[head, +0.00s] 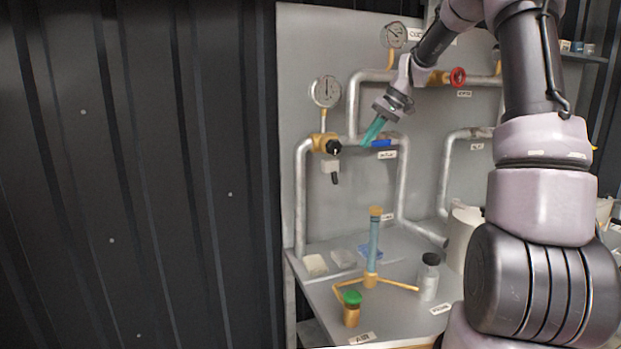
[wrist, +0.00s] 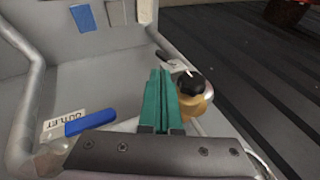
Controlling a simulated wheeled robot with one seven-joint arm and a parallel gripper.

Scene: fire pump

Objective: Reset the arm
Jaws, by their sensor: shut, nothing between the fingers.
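My gripper (head: 373,131) shows teal fingers in the head view, at the pipe panel between the black knob and the blue handle. In the wrist view my gripper (wrist: 160,75) has its two teal fingers together, shut with nothing between them. The blue handle (head: 381,143) lies along the horizontal pipe just right of the fingertips. It also shows in the wrist view (wrist: 90,122), left of the fingers, near an OUTLET label (wrist: 64,118). The black knob on a brass fitting (head: 327,145) is left of the fingertips. Whether the fingers touch the pipe I cannot tell.
A pressure gauge (head: 325,92) stands above the brass fitting. A red wheel valve (head: 457,77) is right of my wrist. On the bench below are a tall blue tube (head: 373,245), a green-capped fitting (head: 351,300) and a bottle (head: 428,277). A dark corrugated wall (head: 140,170) fills the left.

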